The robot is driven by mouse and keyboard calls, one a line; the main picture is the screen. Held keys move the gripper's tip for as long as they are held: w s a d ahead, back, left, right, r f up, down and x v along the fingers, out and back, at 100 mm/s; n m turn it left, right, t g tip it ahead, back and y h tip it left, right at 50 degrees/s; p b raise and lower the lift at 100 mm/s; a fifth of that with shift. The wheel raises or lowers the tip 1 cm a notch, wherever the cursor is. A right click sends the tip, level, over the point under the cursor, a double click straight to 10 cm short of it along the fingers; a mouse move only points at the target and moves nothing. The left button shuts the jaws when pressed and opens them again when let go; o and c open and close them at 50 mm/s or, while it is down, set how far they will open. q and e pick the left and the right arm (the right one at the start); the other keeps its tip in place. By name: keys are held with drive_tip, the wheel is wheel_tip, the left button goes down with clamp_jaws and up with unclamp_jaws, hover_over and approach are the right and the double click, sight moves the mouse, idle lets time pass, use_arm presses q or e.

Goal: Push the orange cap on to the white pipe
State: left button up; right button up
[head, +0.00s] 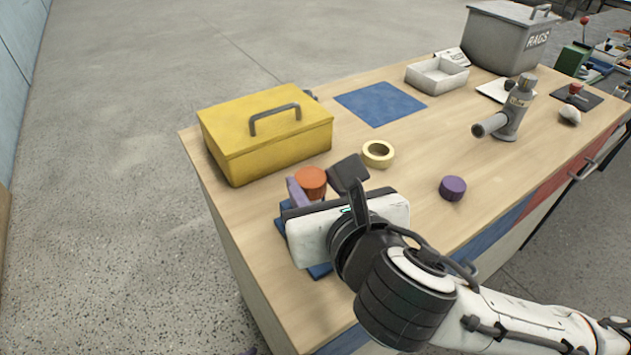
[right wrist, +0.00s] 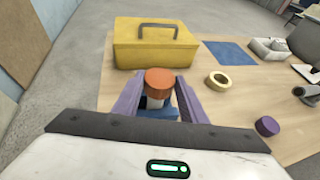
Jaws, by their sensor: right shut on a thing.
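The orange cap (head: 311,180) is between the fingers of my right gripper (head: 322,184), near the yellow box. In the right wrist view the cap (right wrist: 159,79) shows between the tips of the purple fingers of the gripper (right wrist: 159,88), which is shut on it. A small part of the white pipe (right wrist: 154,103) shows directly below the cap. Whether the cap is seated on the pipe or only rests over it cannot be told. The pipe's lower part is hidden by the cap and gripper. A blue base (head: 319,270) shows partly under the gripper. My left gripper is not clearly in view.
A yellow toolbox (head: 265,140) stands just behind the cap. A cream tape ring (head: 378,154) and a purple cap (head: 453,188) lie to the right. A grey pipe fitting (head: 512,115), a white tray (head: 437,76) and a grey rags bin (head: 505,42) stand farther back. The table's middle is clear.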

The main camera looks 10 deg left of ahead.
drive_tip(key=shift+f, duration=0.5)
idle(0.3)
drive_tip(key=o, duration=1.6)
drive_tip(key=shift+r, duration=0.1)
wheel_tip(320, 180, up, 2)
drive_tip(key=p, duration=0.3)
drive_tip(key=shift+r, duration=0.2)
drive_tip(key=shift+r+p, duration=0.55)
drive_tip(key=shift+r, duration=1.7)
drive_tip(key=shift+f, duration=0.1)
